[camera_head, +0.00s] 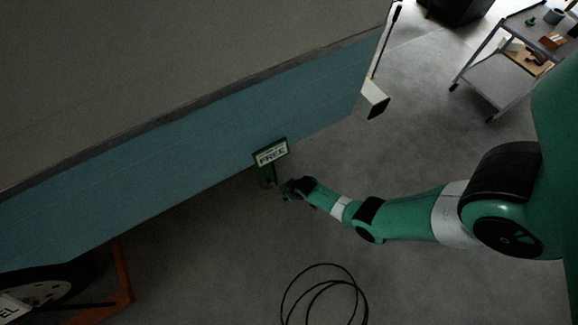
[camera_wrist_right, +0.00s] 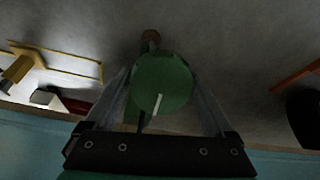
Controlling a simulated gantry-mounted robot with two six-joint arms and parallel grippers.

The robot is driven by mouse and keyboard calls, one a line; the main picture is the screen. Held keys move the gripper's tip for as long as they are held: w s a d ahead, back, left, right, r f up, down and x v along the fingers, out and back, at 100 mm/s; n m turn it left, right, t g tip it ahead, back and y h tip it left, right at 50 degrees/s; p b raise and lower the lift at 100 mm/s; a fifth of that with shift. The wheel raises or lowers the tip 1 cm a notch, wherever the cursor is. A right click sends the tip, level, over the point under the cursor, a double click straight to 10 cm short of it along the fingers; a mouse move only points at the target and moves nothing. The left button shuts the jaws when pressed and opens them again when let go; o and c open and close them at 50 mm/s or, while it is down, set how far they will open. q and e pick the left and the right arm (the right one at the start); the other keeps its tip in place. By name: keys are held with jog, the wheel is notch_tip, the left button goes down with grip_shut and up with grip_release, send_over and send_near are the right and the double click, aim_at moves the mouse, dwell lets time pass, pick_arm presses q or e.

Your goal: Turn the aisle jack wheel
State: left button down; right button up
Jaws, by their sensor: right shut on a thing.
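The jack wheel (camera_wrist_right: 162,84) is a round green disc with a pale line on its face. In the right wrist view it sits between the two fingers of my right gripper (camera_wrist_right: 165,90), which is shut on it. In the head view my right gripper (camera_head: 284,190) is low beside the camper's blue side, just below a green-framed sign reading "FREE" (camera_head: 271,154). The wheel itself is hard to make out there, dark and partly hidden by the gripper. My left gripper shows in neither view.
The camper (camera_head: 220,125) fills the upper left. An orange stand (camera_head: 121,285) is beside its tyre (camera_head: 45,285). A coiled black cable (camera_head: 325,290) lies on the floor. A grey cart (camera_head: 505,78) stands at upper right.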

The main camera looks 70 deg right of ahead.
jog(key=shift+m, duration=0.5)
jog(key=m, duration=0.2)
jog(key=shift+m+t, duration=0.6)
jog(key=shift+m, duration=1.9)
jog(key=o, duration=1.1)
